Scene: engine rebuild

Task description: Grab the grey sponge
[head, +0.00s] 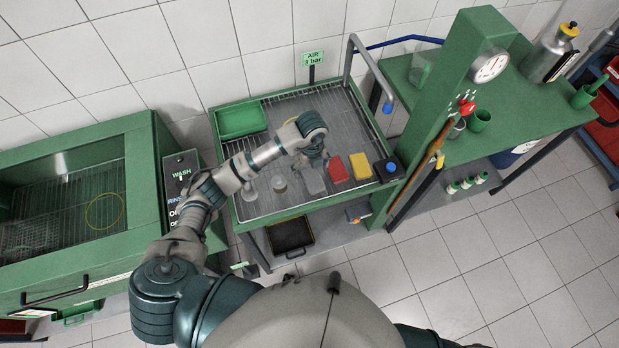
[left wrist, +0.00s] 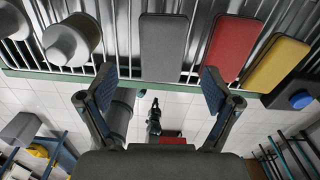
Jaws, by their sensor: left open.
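The grey sponge (head: 313,181) lies on the wire rack of the green-framed wash table, left of the red sponge. In the left wrist view the grey sponge (left wrist: 163,48) is at the top middle, its near end lined up between the fingertips. My left gripper (head: 316,160) is over the rack, just behind and above the grey sponge, and partly hides it. In the left wrist view my left gripper (left wrist: 157,78) is open, with nothing between its fingers. My right gripper is out of both views.
A red sponge (head: 337,169) and a yellow sponge (head: 360,166) lie right of the grey one. A blue button box (head: 389,169) is at the rack's right corner. Light cylindrical cups (head: 279,183) stand to the left. A green tray (head: 241,121) sits at back left.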

